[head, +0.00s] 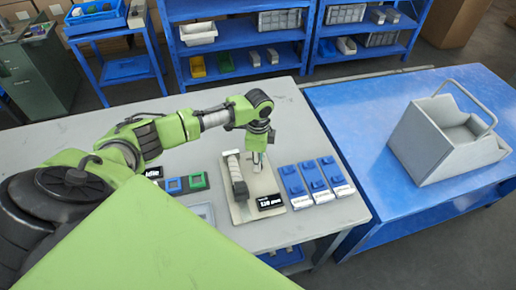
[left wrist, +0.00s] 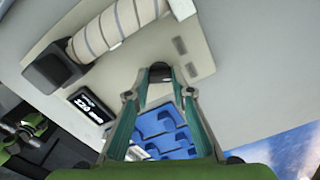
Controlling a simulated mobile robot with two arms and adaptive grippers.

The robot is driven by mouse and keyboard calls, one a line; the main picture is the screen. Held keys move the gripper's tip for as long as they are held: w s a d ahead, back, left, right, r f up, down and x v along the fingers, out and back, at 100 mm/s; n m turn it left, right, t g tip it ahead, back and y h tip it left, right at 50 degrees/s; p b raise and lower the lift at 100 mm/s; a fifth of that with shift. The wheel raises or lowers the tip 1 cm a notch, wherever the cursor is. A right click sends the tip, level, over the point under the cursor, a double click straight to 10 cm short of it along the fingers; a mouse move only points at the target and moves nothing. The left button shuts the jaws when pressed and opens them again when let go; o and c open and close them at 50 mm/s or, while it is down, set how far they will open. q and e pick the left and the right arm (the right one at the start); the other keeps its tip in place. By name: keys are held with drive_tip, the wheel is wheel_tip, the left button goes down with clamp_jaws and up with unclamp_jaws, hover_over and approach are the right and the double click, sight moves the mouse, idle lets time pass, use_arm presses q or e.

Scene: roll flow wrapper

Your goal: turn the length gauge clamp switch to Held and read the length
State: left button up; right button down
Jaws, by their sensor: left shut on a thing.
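The length gauge is a pale plate (head: 262,186) on the grey table, with a striped white roll (head: 236,168) on it. Its small black display (head: 270,202) shows white digits, too small to read surely; it also shows in the left wrist view (left wrist: 90,106). My left gripper (head: 257,165) reaches down over the plate, right of the roll. In the left wrist view its fingers (left wrist: 158,82) are shut on the dark clamp switch knob (left wrist: 160,69). Two small dark labels (left wrist: 180,46) lie beside the knob, unreadable. My right gripper is not in view.
Blue blocks with white labels (head: 316,182) stand close to the right of the plate. An "Idle" display (head: 153,172), a blue button (head: 174,186) and a green button (head: 198,181) lie to the left. A grey bin (head: 446,140) stands on the blue table.

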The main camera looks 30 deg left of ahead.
use_arm(q)
drive_tip(key=shift+r+m, duration=0.1)
drive_tip(key=shift+m, duration=0.4)
drive_tip(key=shift+w, duration=0.1)
drive_tip(key=o, duration=1.1)
wheel_tip(320, 180, up, 12)
idle(0.4)
